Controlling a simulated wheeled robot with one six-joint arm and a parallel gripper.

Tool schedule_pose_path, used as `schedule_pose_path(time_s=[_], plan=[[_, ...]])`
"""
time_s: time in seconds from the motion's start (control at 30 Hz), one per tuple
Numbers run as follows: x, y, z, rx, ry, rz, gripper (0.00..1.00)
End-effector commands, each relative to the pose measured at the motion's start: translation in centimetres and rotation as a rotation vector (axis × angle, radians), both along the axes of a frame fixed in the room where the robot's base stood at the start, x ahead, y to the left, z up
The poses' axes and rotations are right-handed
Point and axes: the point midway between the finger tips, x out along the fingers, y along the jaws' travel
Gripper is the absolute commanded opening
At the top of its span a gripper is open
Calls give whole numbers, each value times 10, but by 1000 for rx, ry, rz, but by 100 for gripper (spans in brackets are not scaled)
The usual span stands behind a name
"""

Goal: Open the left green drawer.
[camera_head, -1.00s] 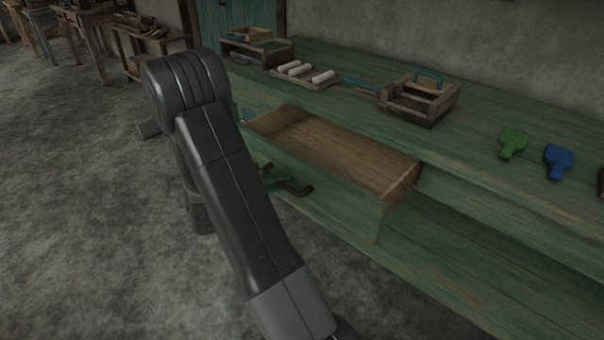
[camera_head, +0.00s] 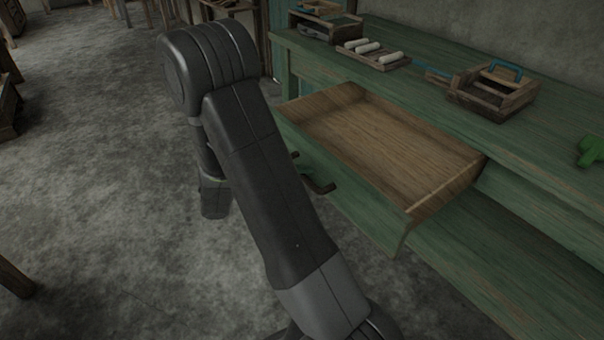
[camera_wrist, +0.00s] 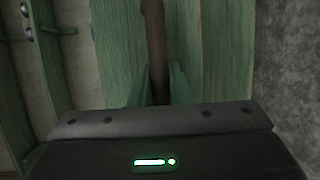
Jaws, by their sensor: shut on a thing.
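The green drawer (camera_head: 350,190) is pulled well out of the green bench, with its wooden interior (camera_head: 385,135) in view and empty. Its dark brown handle (camera_head: 320,187) is on the green front and partly hidden by my arm. In the wrist view, the handle (camera_wrist: 155,45) runs between the two fingers of my gripper (camera_wrist: 160,82), which is shut on it. The drawer's green front (camera_wrist: 115,50) is beyond the fingers. In the head view, my arm hides the gripper.
On the bench top (camera_head: 420,50) are a tray with white rolls (camera_head: 373,53), a wooden box with a blue handle (camera_head: 495,90) and a green tool (camera_head: 590,151). Grey floor (camera_head: 90,200) is open to the left. A wooden leg (camera_head: 15,280) stands at the left edge.

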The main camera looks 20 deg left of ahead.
Motion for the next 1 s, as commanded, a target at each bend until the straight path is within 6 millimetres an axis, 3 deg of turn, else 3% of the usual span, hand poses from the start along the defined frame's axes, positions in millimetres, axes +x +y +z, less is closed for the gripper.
schedule_pose_path(time_s=[0.03,0.13,0.53,0.67,1.0], plan=[[0,0,-1,1,1,-2,20],[0,0,0,0,0,-1,38],[-3,8,2,1,-1,4,38],[-14,25,7,0,-1,5,38],[-53,90,20,2,-1,3,38]])
